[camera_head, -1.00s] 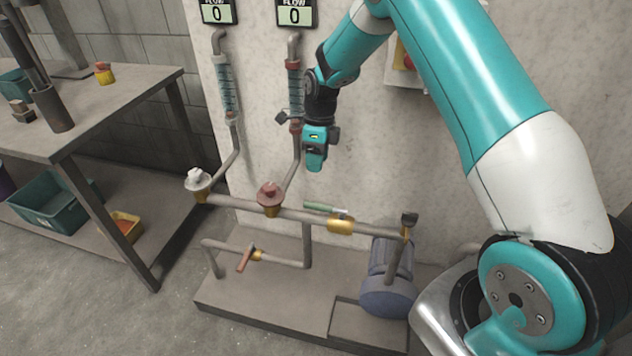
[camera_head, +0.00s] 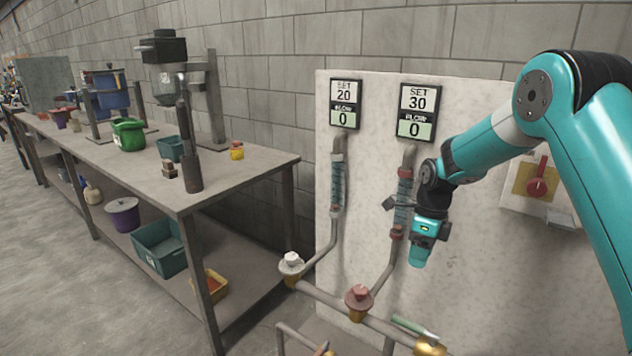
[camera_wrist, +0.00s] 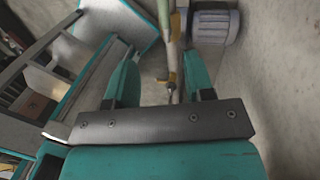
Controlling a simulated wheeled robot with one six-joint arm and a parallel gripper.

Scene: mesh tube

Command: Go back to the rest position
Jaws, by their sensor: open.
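My gripper (camera_head: 417,262) hangs from my teal arm at the right of the head view, fingers pointing down. It is in front of the pale panel (camera_head: 462,262), above the pipework. In the wrist view my gripper (camera_wrist: 160,88) shows two teal fingers spread apart, with nothing held between them. A pipe with yellow fittings and a grey motor (camera_wrist: 211,26) lie beyond the fingers, apart from them.
A long workbench (camera_head: 262,163) with a green pot (camera_head: 128,134) and a drill press stands at the left. A red switch (camera_head: 537,181) is on the panel. Two displays read flow 0.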

